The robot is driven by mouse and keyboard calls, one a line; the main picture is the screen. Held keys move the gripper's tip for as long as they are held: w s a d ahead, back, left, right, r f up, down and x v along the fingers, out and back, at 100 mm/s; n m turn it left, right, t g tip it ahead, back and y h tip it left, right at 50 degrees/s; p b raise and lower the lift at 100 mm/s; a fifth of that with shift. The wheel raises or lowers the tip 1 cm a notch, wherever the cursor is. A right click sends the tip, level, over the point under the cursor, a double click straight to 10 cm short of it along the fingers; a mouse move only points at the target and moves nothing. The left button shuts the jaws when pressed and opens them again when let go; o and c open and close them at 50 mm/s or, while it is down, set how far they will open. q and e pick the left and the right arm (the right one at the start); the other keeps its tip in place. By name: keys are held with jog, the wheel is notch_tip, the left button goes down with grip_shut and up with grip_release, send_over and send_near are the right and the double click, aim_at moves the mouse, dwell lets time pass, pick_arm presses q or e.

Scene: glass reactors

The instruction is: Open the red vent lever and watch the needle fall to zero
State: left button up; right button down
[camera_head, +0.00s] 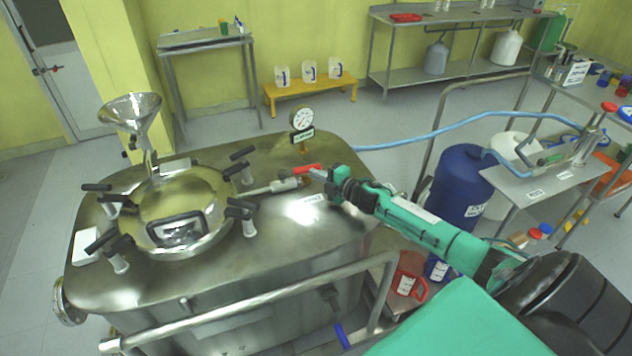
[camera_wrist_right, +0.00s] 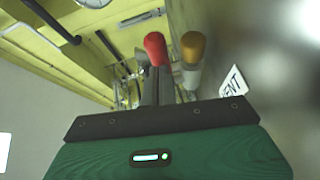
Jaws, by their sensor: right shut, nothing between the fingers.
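The red vent lever (camera_head: 306,168) lies on the steel reactor lid (camera_head: 270,150), near the lid's right side. The pressure gauge (camera_head: 302,118) stands upright behind it on a brass stem; its needle is too small to read. My right gripper (camera_head: 322,175) is shut and empty at the lever's right end; whether it touches the lever is unclear. In the right wrist view, the red lever tip (camera_wrist_right: 155,47) shows just beyond my dark fingers, beside a brass fitting (camera_wrist_right: 192,46). The gauge's edge (camera_wrist_right: 94,3) is cut off at the top. My left gripper is out of view.
A round hatch (camera_head: 180,210) with several black-handled clamps and a steel funnel (camera_head: 130,110) take up the lid's left. A steel rail (camera_head: 250,302) runs along the front. A blue hose (camera_head: 440,131) and blue drum (camera_head: 460,185) are at the right.

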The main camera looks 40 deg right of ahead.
jog(key=shift+w+d, duration=0.3)
jog(key=shift+s, duration=0.15)
jog(key=b+v, duration=0.2)
jog(key=v, duration=0.8)
jog(key=shift+b+v, duration=0.4)
jog(key=shift+v, duration=0.5)
